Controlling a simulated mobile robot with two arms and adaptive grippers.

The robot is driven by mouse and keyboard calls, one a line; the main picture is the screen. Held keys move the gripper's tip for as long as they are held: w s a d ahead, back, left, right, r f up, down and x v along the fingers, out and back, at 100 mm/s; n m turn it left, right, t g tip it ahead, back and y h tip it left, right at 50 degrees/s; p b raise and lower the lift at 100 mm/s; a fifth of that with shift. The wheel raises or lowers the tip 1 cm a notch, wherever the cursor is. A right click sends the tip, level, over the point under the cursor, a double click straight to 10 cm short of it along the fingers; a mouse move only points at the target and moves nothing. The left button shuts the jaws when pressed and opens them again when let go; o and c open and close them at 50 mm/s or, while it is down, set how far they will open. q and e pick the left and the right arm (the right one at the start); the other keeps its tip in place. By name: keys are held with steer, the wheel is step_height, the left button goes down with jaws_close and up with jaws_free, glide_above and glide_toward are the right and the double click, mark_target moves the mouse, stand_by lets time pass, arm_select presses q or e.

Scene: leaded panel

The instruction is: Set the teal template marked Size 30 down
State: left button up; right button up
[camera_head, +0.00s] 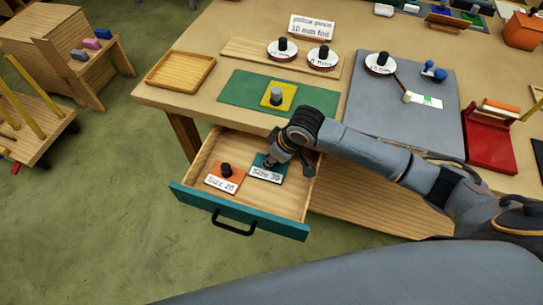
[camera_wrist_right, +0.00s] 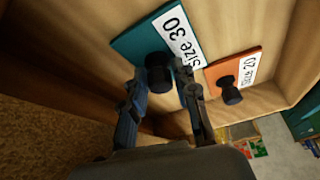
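The teal template marked Size 30 (camera_head: 264,172) is inside the open drawer, at or just above its floor; I cannot tell if it touches. It also shows in the right wrist view (camera_wrist_right: 140,42). My right gripper (camera_head: 272,161) is above it, fingers pointing down. In the right wrist view my right gripper (camera_wrist_right: 161,80) has its two fingers on either side of the template's black knob, close against it. My left gripper is not in view.
An orange template marked Size 20 (camera_head: 222,178) lies left of the teal one in the drawer (camera_head: 245,217). Above, the table holds a green mat (camera_head: 237,91) with a yellow template (camera_head: 279,95), a wooden tray (camera_head: 180,71) and a grey mat (camera_head: 374,120).

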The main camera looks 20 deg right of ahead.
steer(key=shift+r, duration=0.15)
steer(key=v, duration=1.2)
stand_by(0.4)
